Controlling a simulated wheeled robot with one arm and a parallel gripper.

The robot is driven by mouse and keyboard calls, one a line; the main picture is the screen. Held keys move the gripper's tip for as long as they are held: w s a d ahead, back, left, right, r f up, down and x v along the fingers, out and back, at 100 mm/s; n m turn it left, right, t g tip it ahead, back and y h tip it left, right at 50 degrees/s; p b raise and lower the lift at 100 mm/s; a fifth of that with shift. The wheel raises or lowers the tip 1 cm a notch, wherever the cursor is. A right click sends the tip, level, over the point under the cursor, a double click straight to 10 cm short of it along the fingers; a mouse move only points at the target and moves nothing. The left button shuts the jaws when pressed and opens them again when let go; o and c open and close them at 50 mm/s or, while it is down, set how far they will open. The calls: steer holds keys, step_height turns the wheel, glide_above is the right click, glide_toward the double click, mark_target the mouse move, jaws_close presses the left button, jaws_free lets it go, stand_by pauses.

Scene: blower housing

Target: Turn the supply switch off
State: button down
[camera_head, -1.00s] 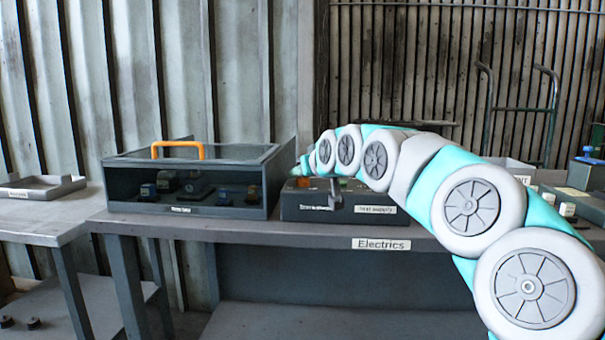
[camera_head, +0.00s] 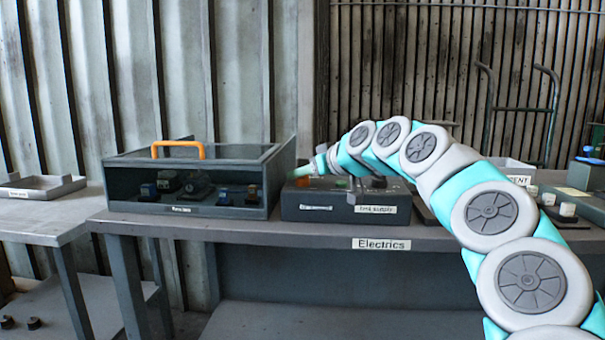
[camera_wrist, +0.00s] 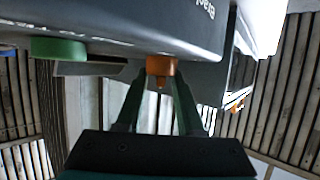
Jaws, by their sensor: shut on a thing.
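The dark test supply box (camera_head: 350,208) stands on the bench in the head view, with small coloured controls on its top. In the wrist view an orange knob (camera_wrist: 161,66) stands out from the dark box face, with a green button (camera_wrist: 58,49) to its left. My gripper (camera_wrist: 160,80) has one finger on each side of the orange knob and is shut on it. In the head view my gripper (camera_head: 296,172) is over the left end of the box, and its fingers are too small to make out.
A dark case (camera_head: 190,190) with a clear lid and an orange handle (camera_head: 178,150) stands just left of the box. The bench (camera_head: 300,233) carries an "Electrics" label. A tray (camera_head: 40,187) lies on the left table.

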steer(key=shift+f, duration=0.25)
steer(key=c, duration=0.8)
jaws_free()
steer(key=shift+c, duration=0.2)
steer(key=shift+r, duration=0.1)
steer(key=shift+d, duration=0.1)
steer(key=b+v, duration=0.1)
steer(key=v, duration=0.6)
steer(key=shift+s+d+r, duration=0.15)
steer(key=shift+s+r, duration=0.05)
steer(key=shift+s, duration=0.05)
